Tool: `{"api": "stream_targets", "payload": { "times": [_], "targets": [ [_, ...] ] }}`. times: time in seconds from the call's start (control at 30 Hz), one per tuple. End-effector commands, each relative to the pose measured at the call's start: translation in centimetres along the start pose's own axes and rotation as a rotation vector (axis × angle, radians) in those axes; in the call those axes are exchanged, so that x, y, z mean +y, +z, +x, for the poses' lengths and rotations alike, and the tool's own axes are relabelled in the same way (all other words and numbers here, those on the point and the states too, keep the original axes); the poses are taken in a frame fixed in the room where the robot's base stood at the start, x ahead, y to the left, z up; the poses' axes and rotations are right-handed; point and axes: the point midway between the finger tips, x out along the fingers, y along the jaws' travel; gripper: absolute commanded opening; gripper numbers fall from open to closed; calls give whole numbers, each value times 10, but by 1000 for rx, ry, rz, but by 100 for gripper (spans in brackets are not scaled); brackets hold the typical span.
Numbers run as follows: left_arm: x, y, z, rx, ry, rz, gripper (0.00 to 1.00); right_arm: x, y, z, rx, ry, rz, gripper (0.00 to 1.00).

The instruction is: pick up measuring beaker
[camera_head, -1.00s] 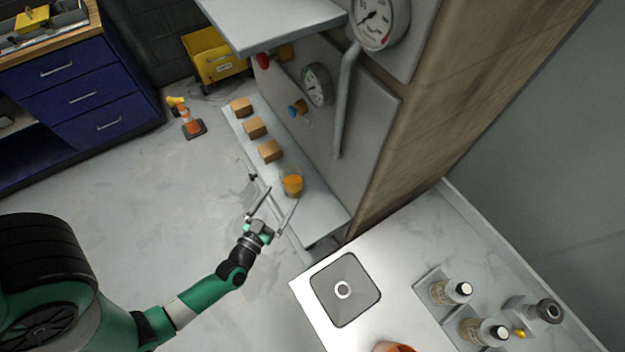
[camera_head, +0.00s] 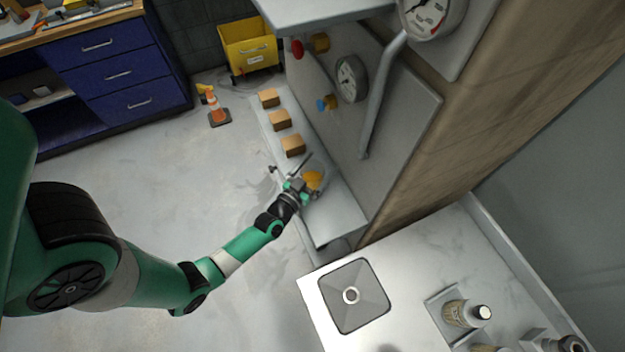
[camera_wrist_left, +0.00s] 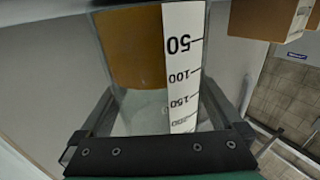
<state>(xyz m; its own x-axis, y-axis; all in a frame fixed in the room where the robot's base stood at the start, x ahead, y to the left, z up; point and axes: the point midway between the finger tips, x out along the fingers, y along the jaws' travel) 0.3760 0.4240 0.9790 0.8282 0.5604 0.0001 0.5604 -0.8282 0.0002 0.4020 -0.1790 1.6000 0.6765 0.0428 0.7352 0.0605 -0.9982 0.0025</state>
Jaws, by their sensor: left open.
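The measuring beaker (camera_head: 314,180) is clear with orange contents and stands on the narrow grey shelf, partly hidden behind my left gripper (camera_head: 296,170) in the head view. In the left wrist view the beaker (camera_wrist_left: 135,60) is large and close, with a white scale strip (camera_wrist_left: 183,70) whose numbers read upside down. My left gripper (camera_wrist_left: 165,115) is open, with one finger on each side of the beaker in that view. I cannot tell whether either finger touches it. My right gripper is not in view.
Several cardboard boxes (camera_head: 280,121) stand in a row along the shelf (camera_head: 335,215), beyond the beaker. A panel with gauges (camera_head: 351,79) and a pipe (camera_head: 383,95) rises behind it. A worktop with a square plate (camera_head: 353,296) and bottles (camera_head: 466,313) lies at lower right.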

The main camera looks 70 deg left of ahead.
Motion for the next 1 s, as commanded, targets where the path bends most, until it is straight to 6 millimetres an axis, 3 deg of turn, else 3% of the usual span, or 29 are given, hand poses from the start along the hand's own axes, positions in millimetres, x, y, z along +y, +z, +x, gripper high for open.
{"api": "stream_targets", "payload": {
  "times": [0.13,0.53,0.83,1.0],
  "targets": [
    [0,0,0,0,0,0,96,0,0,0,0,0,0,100],
    [0,0,-1,0,1,0,24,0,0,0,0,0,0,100],
    [0,-4,-1,1,0,0,22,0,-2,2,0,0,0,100],
    [0,-22,-1,1,0,0,22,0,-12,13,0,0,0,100]
  ]
}}
